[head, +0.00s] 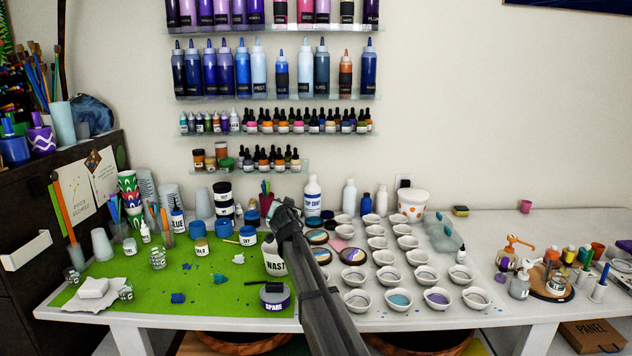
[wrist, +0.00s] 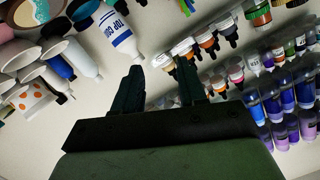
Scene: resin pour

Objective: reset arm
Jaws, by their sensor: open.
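My arm reaches up from the bottom of the head view, with my gripper (head: 286,212) above the back middle of the table. In the wrist view my gripper (wrist: 158,70) has its two dark fingers spread apart with nothing between them. The white TOP COAT bottle (head: 313,195) stands just behind and right of my gripper in the head view; it also shows beside the left finger in the wrist view (wrist: 118,36). The white WASTE container (head: 273,264) stands below my gripper, partly hidden by my arm.
A green mat (head: 215,262) with jars, cups and a SPARE tub (head: 274,299) covers the table's left. Several small white bowls (head: 398,300) fill the middle right. Wall shelves (head: 270,96) hold bottles. A white table stretch (head: 490,225) at the back right is mostly clear.

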